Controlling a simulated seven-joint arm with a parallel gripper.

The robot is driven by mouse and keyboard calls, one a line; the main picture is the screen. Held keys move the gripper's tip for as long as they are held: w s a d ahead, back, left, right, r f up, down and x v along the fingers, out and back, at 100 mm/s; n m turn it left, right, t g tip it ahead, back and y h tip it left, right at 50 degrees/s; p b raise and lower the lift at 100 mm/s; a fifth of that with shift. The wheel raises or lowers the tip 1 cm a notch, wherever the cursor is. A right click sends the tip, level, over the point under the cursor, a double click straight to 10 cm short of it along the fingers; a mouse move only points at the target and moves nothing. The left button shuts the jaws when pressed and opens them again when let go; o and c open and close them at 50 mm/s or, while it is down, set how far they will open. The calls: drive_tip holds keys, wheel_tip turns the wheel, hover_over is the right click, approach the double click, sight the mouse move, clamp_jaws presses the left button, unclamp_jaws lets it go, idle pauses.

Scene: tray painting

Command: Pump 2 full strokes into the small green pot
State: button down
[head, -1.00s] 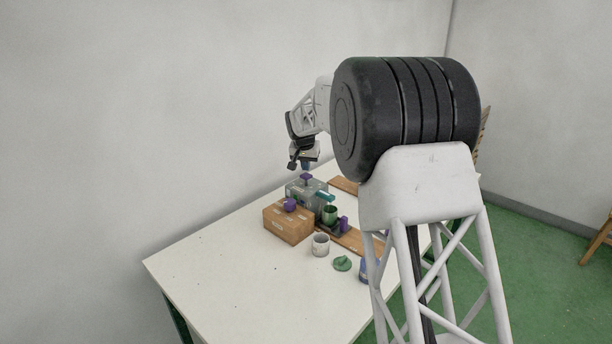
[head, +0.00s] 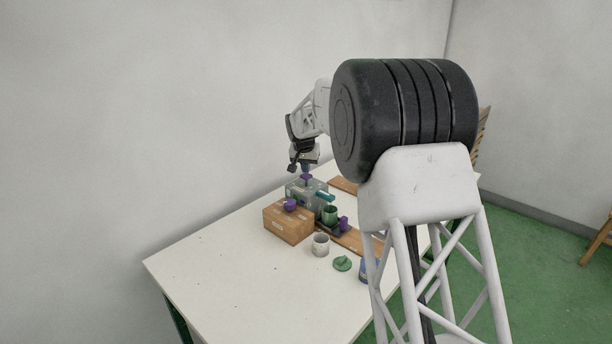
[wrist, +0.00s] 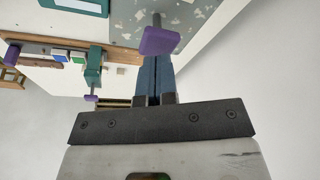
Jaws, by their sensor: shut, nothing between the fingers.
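A grey speckled dispenser (head: 294,190) stands on the table with a purple pump knob (head: 306,177) on top and a teal spout (head: 325,196) at its side. The small green pot (head: 330,215) stands upright by the spout; its inside is too small to judge. My gripper (head: 306,168) is shut and empty, pointing down just above the purple knob. In the wrist view the blue fingertips (wrist: 153,62) are together right at the knob (wrist: 160,40). I cannot tell whether they touch it.
A brown box (head: 288,224) with another purple knob (head: 290,204) stands in front of the dispenser. A pale cup (head: 321,245), a green lid-like piece (head: 342,263) and a blue container (head: 365,270) are nearer. The table's (head: 225,270) left part is clear.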

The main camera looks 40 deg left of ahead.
sight(306, 176)
drive_tip(key=shift+f, duration=2)
drive_tip(key=shift+r, duration=2.4)
